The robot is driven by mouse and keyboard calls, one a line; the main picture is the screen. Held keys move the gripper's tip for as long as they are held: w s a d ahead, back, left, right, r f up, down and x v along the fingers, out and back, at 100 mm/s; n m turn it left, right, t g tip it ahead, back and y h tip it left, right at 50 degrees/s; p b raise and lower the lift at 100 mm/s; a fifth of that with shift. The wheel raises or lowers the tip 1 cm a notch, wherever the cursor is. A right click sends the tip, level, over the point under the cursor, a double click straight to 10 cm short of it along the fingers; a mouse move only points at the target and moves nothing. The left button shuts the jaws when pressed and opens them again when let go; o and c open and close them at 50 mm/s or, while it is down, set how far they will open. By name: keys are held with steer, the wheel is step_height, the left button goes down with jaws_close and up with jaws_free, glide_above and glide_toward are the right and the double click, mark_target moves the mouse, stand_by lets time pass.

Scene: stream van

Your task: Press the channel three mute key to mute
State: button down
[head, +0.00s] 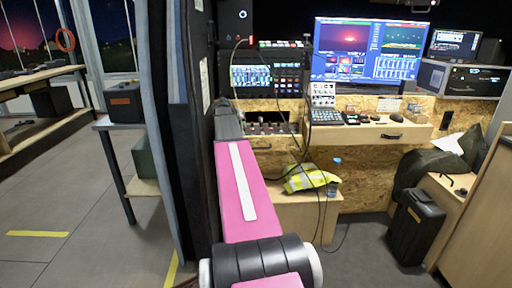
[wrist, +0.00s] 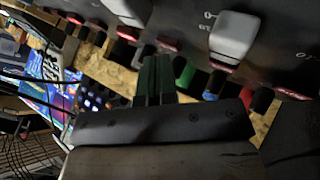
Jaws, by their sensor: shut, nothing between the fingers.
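The mixer panel (wrist: 275,50) fills the upper part of the wrist view, dark with white markings. A large grey fader cap (wrist: 233,38) and another grey cap (wrist: 130,10) stand on it. I cannot tell which is the channel three mute key, or whether any is lit. My gripper (wrist: 154,72) is shut and empty, its dark green fingers together near the key row. Contact cannot be told. In the head view, the mixer (head: 267,128) is beyond my pink arm.
Monitors (head: 354,50) stand behind the wooden desk (head: 375,131). A keypad and small devices lie on the desk to the right of the mixer. Dark cables hang in front of the desk. A tall dark rack stands close to the left of my arm.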

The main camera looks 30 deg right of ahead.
steer(key=shift+r, duration=0.65)
step_height(320, 180, up, 6)
stand_by(1.0)
stand_by(0.5)
